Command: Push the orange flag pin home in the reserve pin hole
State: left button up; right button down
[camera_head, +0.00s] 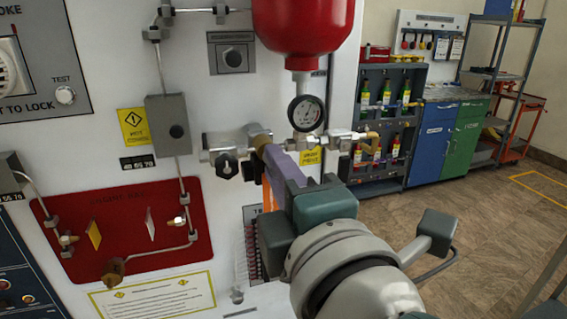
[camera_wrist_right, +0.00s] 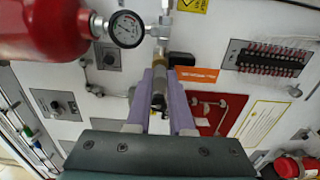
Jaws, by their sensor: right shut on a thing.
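My right gripper (camera_head: 268,152) reaches up to the valve fitting (camera_head: 232,148) under the red bottle, with its purple fingers beside the brass end. In the right wrist view the two purple fingers (camera_wrist_right: 160,76) are close together around a grey part between them. The orange flag (camera_wrist_right: 197,74) sticks out to the right of the fingertips, and a strip of orange (camera_head: 267,194) shows below the fingers in the head view. The gripper is shut on the flag pin. The pin's shaft and the reserve pin hole are hidden by the fingers and fitting. My left gripper is not in view.
The red bottle (camera_head: 303,25) and gauge (camera_head: 306,113) are just above the gripper. A red panel (camera_head: 77,213) with tubing and a grey box (camera_head: 168,125) lie to the left. Bottle racks (camera_head: 390,122) and cabinets (camera_head: 432,140) stand at the back right, with open floor before them.

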jog(key=shift+w+a, duration=0.15)
jog(key=shift+w, duration=0.45)
jog(key=c, duration=0.7)
grip_release()
